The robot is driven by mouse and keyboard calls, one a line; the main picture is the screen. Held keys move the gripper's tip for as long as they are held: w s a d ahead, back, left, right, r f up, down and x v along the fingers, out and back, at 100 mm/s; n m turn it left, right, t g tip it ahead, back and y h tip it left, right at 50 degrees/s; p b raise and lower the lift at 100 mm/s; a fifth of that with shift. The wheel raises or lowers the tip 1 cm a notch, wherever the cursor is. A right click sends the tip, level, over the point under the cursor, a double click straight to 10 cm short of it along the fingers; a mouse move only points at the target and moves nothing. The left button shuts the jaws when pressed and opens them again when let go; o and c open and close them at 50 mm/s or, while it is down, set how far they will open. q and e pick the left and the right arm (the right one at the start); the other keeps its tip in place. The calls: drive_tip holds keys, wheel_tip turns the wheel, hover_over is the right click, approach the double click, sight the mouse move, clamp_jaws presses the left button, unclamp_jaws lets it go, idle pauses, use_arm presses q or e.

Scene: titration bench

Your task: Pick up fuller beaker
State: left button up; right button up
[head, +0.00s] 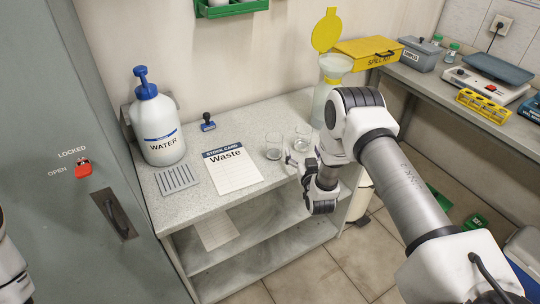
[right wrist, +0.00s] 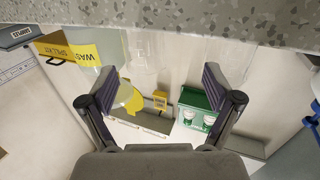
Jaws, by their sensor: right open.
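Two clear glass beakers stand on the speckled bench in the head view: the left beaker (head: 273,147) beside the stock card, and the right beaker (head: 302,136) slightly farther back. Their liquid levels are too faint to compare. My right gripper (head: 296,166) is at the bench's front right, just in front of the beakers, and looks apart from them. In the right wrist view its two fingers (right wrist: 160,92) are spread, with nothing between them. Faint glass outlines show beyond the fingers there. My left gripper is out of view; only a piece of my arm shows at the left edge.
A white stock card (head: 232,169) marked Waste lies left of the beakers. A WATER bottle (head: 160,135) and a grey rack (head: 177,180) stand farther left. A yellow-lidded container (head: 333,68) is behind my right arm. A yellow spill kit (head: 366,51) is at the back right.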

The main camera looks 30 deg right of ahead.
sight(304, 144)
drive_tip(key=w+d+f, duration=0.2)
drive_tip(key=d, duration=0.1)
drive_tip(key=shift+d+f, duration=0.1)
drive_tip(key=shift+f, duration=0.1)
drive_tip(key=w, duration=0.1)
drive_tip(key=w+p, duration=0.1)
drive_tip(key=w, duration=0.1)
drive_tip(key=shift+w+d+r, duration=0.2)
drive_tip(key=shift+r, duration=0.2)
drive_tip(key=shift+w+d+f, duration=0.2)
drive_tip(key=shift+w+d, duration=0.05)
drive_tip(key=shift+w, duration=0.2)
drive_tip(key=shift+w+d+f, duration=0.15)
drive_tip(key=shift+w+d, duration=0.1)
drive_tip(key=shift+w, duration=0.15)
drive_tip(key=shift+d+f, duration=0.1)
drive_tip(key=c, duration=0.5)
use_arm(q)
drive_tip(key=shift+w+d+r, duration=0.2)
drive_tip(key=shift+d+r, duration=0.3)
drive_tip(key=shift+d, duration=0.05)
use_arm(e)
drive_tip(key=c, duration=0.8)
